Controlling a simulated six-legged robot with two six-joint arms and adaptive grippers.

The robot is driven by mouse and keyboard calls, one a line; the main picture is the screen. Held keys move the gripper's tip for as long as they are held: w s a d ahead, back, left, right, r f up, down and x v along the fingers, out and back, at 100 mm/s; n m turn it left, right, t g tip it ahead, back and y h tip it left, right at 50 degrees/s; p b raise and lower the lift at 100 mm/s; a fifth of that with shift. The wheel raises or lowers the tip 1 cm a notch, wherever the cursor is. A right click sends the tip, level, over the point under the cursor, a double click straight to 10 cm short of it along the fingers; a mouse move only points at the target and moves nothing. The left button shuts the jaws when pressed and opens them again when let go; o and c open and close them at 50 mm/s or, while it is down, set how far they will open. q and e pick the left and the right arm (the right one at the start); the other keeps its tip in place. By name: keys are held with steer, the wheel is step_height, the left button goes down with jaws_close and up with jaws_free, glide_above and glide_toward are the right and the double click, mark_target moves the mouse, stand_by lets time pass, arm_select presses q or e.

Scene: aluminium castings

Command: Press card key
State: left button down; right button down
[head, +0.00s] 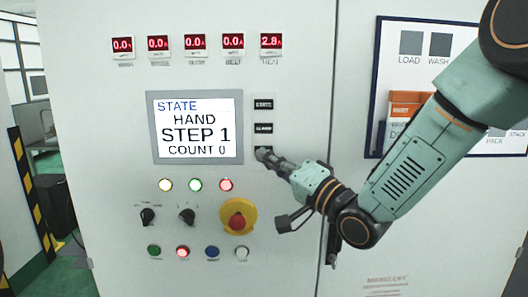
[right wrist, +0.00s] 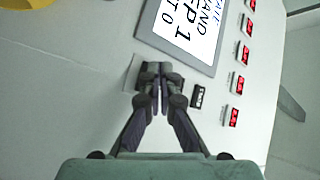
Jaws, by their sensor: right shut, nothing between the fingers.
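A column of dark keys on pale plates is beside the screen (head: 197,127) on the white cabinet front. The middle key (head: 263,128) has a label too small to read surely. A third key sits below it, mostly hidden behind my right gripper (head: 262,154), so I cannot read its label. My right gripper is shut and empty, with its fingertips at this lowest key. In the right wrist view the closed fingertips (right wrist: 160,72) overlap the key's pale plate; I cannot tell whether they touch it. My left gripper is not in view.
Below the screen are indicator lamps (head: 195,185), two rotary knobs (head: 148,216), a red emergency stop (head: 237,221) on yellow and several push buttons (head: 183,252). Red displays (head: 195,44) line the top. A board (head: 408,75) with an orange pocket hangs at right, partly behind my arm.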

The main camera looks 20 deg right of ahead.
steer(key=shift+a, duration=0.1)
steer(key=shift+w+d, duration=0.2)
steer(key=shift+w, duration=0.25)
steer(key=shift+w+d, duration=0.15)
steer(key=shift+w, duration=0.15)
stand_by(1.1)
steer(key=shift+s, duration=0.1)
steer(key=shift+s+a, duration=0.3)
steer(key=shift+s, duration=0.4)
steer(key=shift+s, duration=0.1)
steer(key=s, duration=0.2)
steer(key=s+a, duration=0.1)
steer(key=s, duration=0.1)
steer(key=shift+s+a, duration=0.2)
steer(key=shift+s, duration=0.1)
